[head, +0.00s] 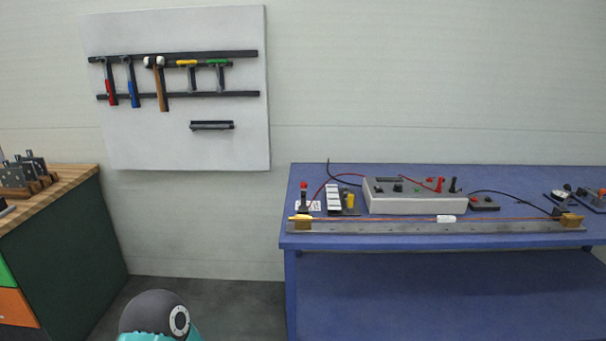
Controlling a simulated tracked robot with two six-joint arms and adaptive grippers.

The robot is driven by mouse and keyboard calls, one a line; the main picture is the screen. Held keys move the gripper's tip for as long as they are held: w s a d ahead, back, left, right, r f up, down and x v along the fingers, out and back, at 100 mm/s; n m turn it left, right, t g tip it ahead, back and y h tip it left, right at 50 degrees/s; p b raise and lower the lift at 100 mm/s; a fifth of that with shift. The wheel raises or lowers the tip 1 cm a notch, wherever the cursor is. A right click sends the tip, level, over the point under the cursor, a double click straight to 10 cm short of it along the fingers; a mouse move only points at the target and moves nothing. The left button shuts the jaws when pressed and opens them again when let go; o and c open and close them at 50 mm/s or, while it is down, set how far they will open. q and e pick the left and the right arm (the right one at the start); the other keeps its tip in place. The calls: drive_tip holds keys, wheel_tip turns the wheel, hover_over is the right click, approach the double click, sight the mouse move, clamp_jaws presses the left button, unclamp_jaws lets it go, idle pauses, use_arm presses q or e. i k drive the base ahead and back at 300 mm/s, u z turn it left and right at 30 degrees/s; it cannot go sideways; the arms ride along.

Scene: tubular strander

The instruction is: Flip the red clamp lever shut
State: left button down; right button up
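A small clamp with an upright lever and a red knob (303,185) stands at the left end of the blue bench, just behind a long grey rail (400,227). A second red-knobbed device (601,192) is cut off at the right edge of the picture. Both are small, and I cannot tell for certain which one is the red clamp lever. A copper-coloured rod or wire runs along the rail between brass end blocks, with a white piece (446,218) on it. Neither of my grippers is in view.
The blue bench (430,241) also holds a grey instrument box (415,205) with red and black leads and a yellow-handled item (350,201). A wooden-topped cabinet (60,180) is at left. Hammers hang on a white wall panel (180,135). Floor shows between cabinet and bench.

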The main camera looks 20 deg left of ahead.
sight(303, 184)
drive_tip(key=i, duration=0.9)
drive_tip(key=u, duration=0.05)
